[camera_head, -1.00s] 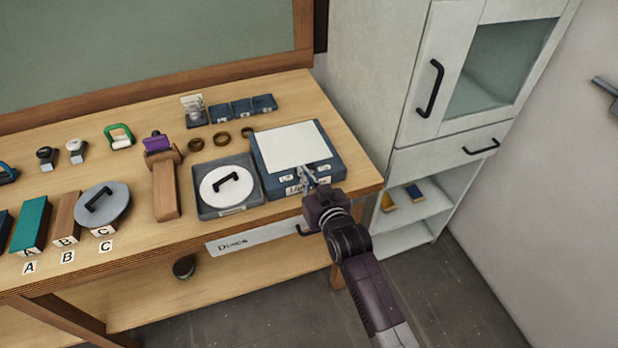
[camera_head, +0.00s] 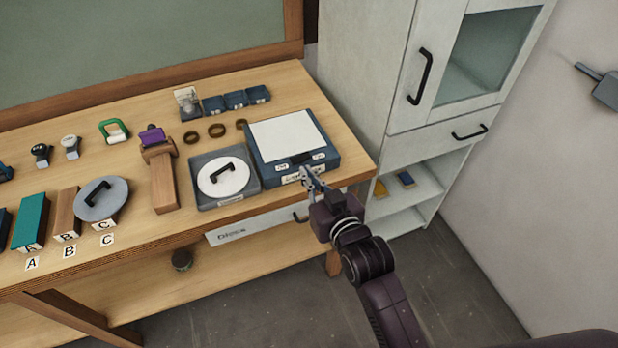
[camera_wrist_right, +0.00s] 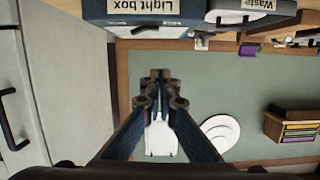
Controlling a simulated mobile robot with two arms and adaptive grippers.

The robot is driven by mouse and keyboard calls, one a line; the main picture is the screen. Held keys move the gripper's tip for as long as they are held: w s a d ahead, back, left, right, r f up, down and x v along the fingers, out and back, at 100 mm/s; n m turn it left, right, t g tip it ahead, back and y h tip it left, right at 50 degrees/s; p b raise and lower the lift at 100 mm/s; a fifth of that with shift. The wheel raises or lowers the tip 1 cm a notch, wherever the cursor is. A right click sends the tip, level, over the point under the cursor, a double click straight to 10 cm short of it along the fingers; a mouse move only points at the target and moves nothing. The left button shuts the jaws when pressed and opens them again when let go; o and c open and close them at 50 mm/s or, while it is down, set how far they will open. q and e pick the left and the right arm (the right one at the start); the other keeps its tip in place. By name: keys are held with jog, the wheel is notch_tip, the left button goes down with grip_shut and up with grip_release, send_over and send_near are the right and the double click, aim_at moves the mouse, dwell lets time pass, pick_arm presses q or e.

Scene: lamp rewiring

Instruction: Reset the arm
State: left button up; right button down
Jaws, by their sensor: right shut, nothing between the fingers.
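My right gripper (camera_head: 309,178) is shut and empty. In the head view it is at the front edge of the blue light box (camera_head: 335,158), which has a white top panel (camera_head: 288,137); I cannot tell whether it touches the box. In the right wrist view, the shut fingertips (camera_wrist_right: 160,78) show in the middle, with the light box (camera_wrist_right: 150,12) label at the top, upside down. My left gripper is not in view.
A grey tray with a round white lid (camera_head: 222,178) stands left of the light box. A drawer (camera_head: 250,228) is below the table edge. A white cabinet (camera_head: 365,60) stands at the right. Blocks, rings and tools lie along the table. Floor at the front right is clear.

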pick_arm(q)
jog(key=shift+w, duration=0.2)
pick_arm(e)
jog(key=shift+s+d, duration=0.1)
jog(key=shift+s, duration=0.05)
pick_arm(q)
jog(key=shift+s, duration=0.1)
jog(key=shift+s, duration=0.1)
